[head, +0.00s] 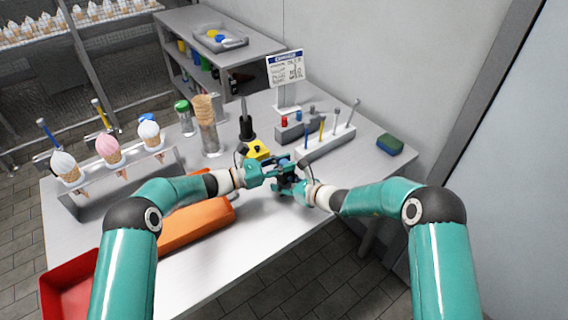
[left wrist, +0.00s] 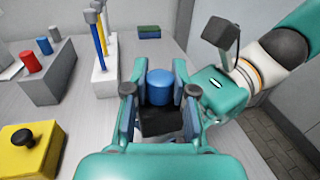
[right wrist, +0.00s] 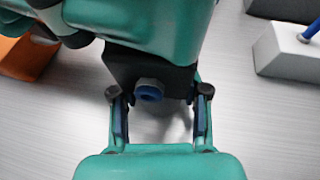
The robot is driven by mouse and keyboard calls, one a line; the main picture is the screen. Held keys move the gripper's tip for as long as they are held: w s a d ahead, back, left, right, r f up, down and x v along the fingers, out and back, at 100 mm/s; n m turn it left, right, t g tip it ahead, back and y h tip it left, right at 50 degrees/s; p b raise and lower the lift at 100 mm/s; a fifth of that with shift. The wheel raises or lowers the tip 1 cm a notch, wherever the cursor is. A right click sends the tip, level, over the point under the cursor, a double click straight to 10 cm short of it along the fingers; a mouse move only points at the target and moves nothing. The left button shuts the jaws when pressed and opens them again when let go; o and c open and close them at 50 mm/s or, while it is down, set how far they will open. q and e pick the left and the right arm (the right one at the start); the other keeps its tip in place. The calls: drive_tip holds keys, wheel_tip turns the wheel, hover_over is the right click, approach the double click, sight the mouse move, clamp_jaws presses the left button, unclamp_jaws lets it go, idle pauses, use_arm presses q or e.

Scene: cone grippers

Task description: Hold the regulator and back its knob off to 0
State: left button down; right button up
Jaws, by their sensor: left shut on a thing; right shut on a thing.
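The regulator, a small black block (head: 290,182) with a blue knob (left wrist: 160,86), is held above the right middle of the table. My left gripper (head: 276,172) is shut on the black body; its fingers flank the block (left wrist: 162,122) in the left wrist view. My right gripper (head: 300,188) meets the regulator from the right and is shut on it. In the right wrist view its fingers flank the block's near end, where a blue and grey round part (right wrist: 150,90) shows; their exact contact is unclear. No dial reading is legible.
A yellow box (head: 258,149) with a black knob stands just behind the grippers. Tool holders (head: 325,144) and a sign (head: 286,70) are behind right. An orange thing (head: 205,226), a red tray (head: 68,286) and a cone rack (head: 100,193) lie left. The front table surface is clear.

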use_arm(q)
drive_tip(key=shift+w+r+m+g+h, duration=0.1)
drive_tip(key=shift+m+g+h, duration=0.65)
drive_tip(key=shift+g, duration=0.65)
drive_tip(key=shift+m+g, duration=0.3)
drive_tip(key=shift+m, duration=0.05)
drive_tip(key=shift+g, duration=0.3)
drive_tip(key=c, duration=0.9)
unclamp_jaws()
drive_tip(key=s+a, duration=0.2)
drive_tip(key=a, duration=1)
